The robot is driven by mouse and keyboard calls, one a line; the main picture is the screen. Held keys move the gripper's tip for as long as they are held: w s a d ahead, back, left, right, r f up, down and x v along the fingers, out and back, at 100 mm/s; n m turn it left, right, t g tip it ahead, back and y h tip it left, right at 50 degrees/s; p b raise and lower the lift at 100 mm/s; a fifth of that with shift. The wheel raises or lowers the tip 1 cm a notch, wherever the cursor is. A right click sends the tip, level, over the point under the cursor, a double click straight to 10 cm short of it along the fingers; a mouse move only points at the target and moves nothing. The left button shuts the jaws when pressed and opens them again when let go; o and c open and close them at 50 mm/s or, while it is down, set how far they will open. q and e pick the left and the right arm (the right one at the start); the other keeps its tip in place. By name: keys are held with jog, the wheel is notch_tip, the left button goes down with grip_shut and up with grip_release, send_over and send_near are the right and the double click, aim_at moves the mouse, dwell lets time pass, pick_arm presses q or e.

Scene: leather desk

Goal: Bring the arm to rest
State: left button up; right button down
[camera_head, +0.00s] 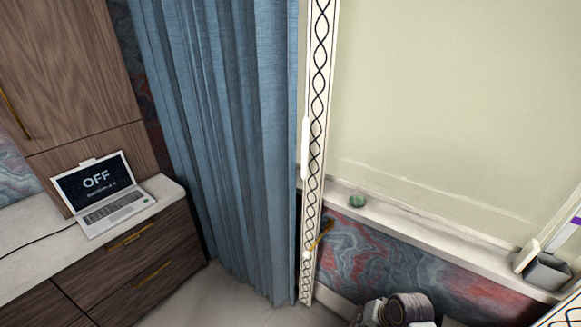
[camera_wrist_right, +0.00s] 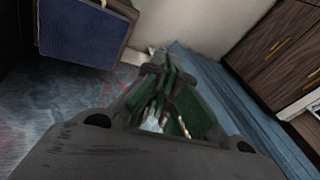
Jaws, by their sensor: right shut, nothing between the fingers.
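My right gripper (camera_wrist_right: 158,62) shows in the right wrist view, with its dark fingers and green pads drawn together and nothing held. It hangs in the air above the floor, with a blue curtain to its right. In the head view, grey rounded parts at the bottom edge appear to be part of my arm; the fingers cannot be made out there. My left gripper is in neither view.
In the head view, a laptop (camera_head: 100,195) reading OFF stands on a white-topped drawer unit (camera_head: 160,250) at left. A blue curtain (camera_head: 225,140) hangs beside a patterned post (camera_head: 317,110). A small green object (camera_head: 357,201) and a grey container (camera_head: 548,271) are on the ledge (camera_head: 430,230).

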jog(key=shift+s+d+r+n+h, duration=0.5)
jog(key=shift+s+r+n+h, duration=0.7)
jog(key=shift+s+r+n, duration=2.4)
jog(key=s+f+g, duration=0.1)
jog(key=s+f, duration=0.1)
jog(key=f, duration=1.4)
jog(key=s+f, duration=0.2)
jog(key=f, duration=1.5)
jog(key=s+d+f, duration=0.2)
jog(key=s+f, duration=0.7)
jog(key=s, duration=0.2)
jog(key=s+d+f+g, duration=0.1)
jog(key=s+d+f, duration=0.1)
jog(key=s+f, duration=0.8)
jog(key=shift+s+f, duration=0.15)
jog(key=shift+s, duration=0.25)
